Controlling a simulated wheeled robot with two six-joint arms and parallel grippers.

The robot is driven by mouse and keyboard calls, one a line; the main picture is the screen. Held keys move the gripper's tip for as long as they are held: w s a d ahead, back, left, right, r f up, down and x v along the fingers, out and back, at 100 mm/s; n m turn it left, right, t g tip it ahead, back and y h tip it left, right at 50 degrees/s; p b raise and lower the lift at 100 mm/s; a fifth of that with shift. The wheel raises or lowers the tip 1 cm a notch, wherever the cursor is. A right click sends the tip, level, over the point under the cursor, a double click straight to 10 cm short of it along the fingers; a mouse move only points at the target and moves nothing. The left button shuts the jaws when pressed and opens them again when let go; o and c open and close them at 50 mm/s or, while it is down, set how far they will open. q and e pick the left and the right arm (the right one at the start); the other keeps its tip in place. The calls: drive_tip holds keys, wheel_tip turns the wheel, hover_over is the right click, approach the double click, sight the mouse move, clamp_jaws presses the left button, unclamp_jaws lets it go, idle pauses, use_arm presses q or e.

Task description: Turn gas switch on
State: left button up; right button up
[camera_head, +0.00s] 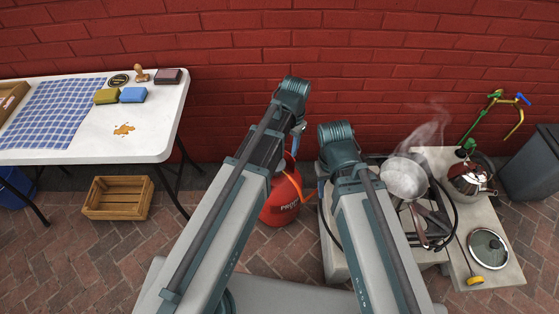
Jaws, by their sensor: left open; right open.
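The red gas cylinder (283,203) stands on the brick paving by the wall, partly behind my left arm. Its gas switch is hidden or too small to make out. My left gripper (297,140) is partly visible just above the cylinder's top, beyond the arm; its fingers are small, and I cannot tell whether they touch anything. My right gripper is hidden behind my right arm, which reaches over the left part of the stove stand.
A steaming pan (404,178) is on the stove at right. A metal kettle (470,178) and glass lid (488,248) are on the side table (511,268). A white table (146,145) and wooden crate (118,197) are at left. Paving between crate and cylinder is clear.

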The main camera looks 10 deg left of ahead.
use_arm(q)
drive_tip(key=w+a+f+m+b, duration=0.1)
drive_tip(key=w+a+f+b, duration=0.2)
drive_tip(key=w, duration=0.4)
drive_tip(key=w+a+f+m+b, duration=0.1)
drive_tip(key=w+a+f+b, duration=0.2)
drive_tip(key=w+f+b, duration=0.2)
wheel_tip(320, 180, down, 2)
drive_tip(key=w, duration=0.3)
drive_tip(key=shift+a+f+h, duration=0.25)
drive_tip(key=shift+a+h, duration=0.05)
drive_tip(key=shift+a, duration=0.1)
use_arm(e)
wheel_tip(320, 180, down, 10)
drive_tip(key=shift+f, duration=0.25)
use_arm(q)
drive_tip(key=shift+s+f, duration=0.1)
wheel_tip(320, 180, down, 14)
drive_tip(key=b, duration=1.3)
drive_tip(key=shift+b, duration=0.4)
drive_tip(key=shift+r, duration=0.2)
use_arm(e)
wheel_tip(320, 180, down, 14)
drive_tip(key=shift+r, duration=0.15)
use_arm(q)
clamp_jaws()
